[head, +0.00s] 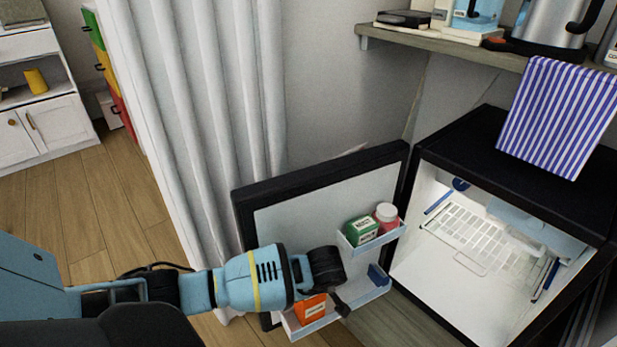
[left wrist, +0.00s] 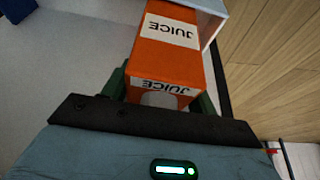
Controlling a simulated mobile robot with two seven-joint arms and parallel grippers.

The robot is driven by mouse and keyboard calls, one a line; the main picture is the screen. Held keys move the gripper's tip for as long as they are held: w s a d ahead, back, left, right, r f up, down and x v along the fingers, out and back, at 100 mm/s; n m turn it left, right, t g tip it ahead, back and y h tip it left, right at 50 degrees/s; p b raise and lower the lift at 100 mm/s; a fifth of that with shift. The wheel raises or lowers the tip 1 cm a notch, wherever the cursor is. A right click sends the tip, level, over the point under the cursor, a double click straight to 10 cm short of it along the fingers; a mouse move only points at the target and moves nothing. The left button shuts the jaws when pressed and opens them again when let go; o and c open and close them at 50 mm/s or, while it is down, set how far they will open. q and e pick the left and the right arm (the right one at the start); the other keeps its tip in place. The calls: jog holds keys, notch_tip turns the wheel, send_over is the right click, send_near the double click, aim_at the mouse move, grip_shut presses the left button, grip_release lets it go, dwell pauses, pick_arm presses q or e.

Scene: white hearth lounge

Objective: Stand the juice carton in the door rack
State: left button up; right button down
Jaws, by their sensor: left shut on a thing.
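The orange juice carton (head: 310,308) is at the lower rack of the open fridge door, at its left part in the head view. My left gripper (head: 325,298) is shut on it, with the fingers on either side of the carton (left wrist: 168,50) in the left wrist view. The door rack (head: 318,325) has a white rim that shows just in front of the carton. The carton's base is hidden, so I cannot tell whether it touches the rack floor. My right gripper is not in view.
An upper door shelf (head: 374,243) holds a green box (head: 362,231) and a red jar with a pale lid (head: 386,215). A dark blue item (head: 377,274) stands in the lower rack, right of my gripper. The fridge (head: 480,240) is open. A white curtain (head: 200,120) hangs behind the door.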

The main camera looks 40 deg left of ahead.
pick_arm(q)
jog(key=shift+f, duration=0.1)
jog(key=o, duration=1.7)
jog(key=shift+o, duration=0.2)
jog(key=p+v, duration=0.5)
jog(key=v, duration=0.7)
